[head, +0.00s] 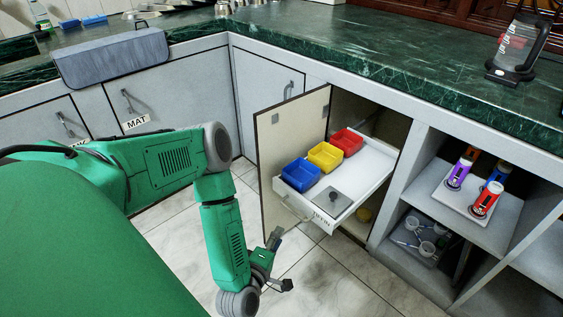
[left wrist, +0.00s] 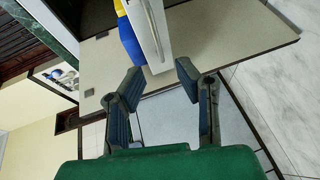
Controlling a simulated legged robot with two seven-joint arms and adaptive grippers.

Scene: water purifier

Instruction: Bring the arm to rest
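My green left arm (head: 225,240) comes in from the left and bends down in front of the open cabinet. My left gripper (head: 281,259) is low, in front of and below the pulled-out white drawer (head: 372,167). In the left wrist view the left gripper (left wrist: 158,72) has its two fingers apart, with nothing between them. The drawer front (left wrist: 150,35) and a blue bin (left wrist: 131,42) lie beyond the fingertips. The drawer's handle (head: 296,211) is apart from the gripper. My right gripper is not in view.
The drawer holds blue (head: 300,175), yellow (head: 325,156) and red (head: 347,142) bins and a grey lidded piece (head: 332,203). An open cabinet door (head: 290,150) stands left of it. Shelves at right hold a tray of bottles (head: 460,208). Tiled floor (head: 330,275) is clear.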

